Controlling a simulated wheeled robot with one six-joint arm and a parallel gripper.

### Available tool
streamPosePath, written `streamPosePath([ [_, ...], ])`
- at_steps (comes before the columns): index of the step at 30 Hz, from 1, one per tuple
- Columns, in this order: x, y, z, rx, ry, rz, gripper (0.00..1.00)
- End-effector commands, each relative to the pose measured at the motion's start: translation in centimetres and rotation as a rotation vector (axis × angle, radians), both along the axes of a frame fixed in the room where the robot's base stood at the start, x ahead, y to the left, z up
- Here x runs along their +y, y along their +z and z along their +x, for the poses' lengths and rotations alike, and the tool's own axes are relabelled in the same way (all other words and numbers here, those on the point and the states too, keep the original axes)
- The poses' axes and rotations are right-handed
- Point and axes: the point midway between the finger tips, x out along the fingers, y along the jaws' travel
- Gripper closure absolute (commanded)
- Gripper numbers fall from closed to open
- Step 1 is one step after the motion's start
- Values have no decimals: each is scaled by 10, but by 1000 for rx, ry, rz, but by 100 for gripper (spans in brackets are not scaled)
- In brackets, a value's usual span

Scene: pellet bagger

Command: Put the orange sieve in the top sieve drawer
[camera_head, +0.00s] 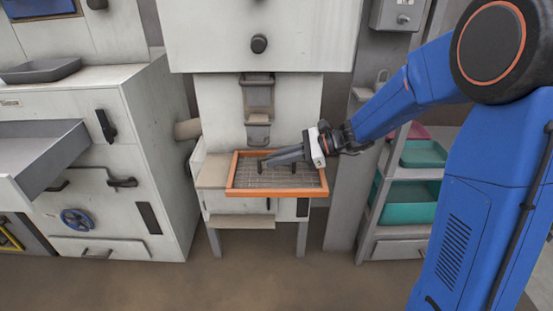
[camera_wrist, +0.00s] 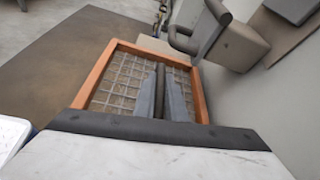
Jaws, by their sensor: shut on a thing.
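The orange sieve (camera_head: 275,193) has a square orange frame and a wire mesh. It is level in front of the white central machine, beneath its spout; I cannot tell whether it rests on the support there or hangs just above it. My gripper (camera_head: 264,161) reaches over the sieve from the right and is shut on its dark middle bar. In the wrist view the fingers (camera_wrist: 168,85) close around that bar, with the orange frame (camera_wrist: 95,78) around them. An open grey drawer (camera_head: 45,158) sticks out of the left cabinet; its inside is partly visible.
The left cabinet (camera_head: 150,140) has dark handles, a blue handwheel (camera_head: 76,219) and a grey tray (camera_head: 40,70) on top. A shelf rack with green bins (camera_head: 410,203) stands at the right. The brown floor in front is clear.

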Motion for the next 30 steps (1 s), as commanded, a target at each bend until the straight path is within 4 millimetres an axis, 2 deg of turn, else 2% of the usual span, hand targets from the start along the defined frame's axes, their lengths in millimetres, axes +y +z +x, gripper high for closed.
streamPosePath([
  [6,0,0,0,0,0,0,100],
  [7,0,0,0,0,0,0,82],
  [9,0,0,0,0,0,0,71],
  [20,-3,2,0,0,-1,0,71],
  [23,-11,5,0,-2,-3,-1,71],
  [30,-49,21,-4,-2,-4,0,71],
])
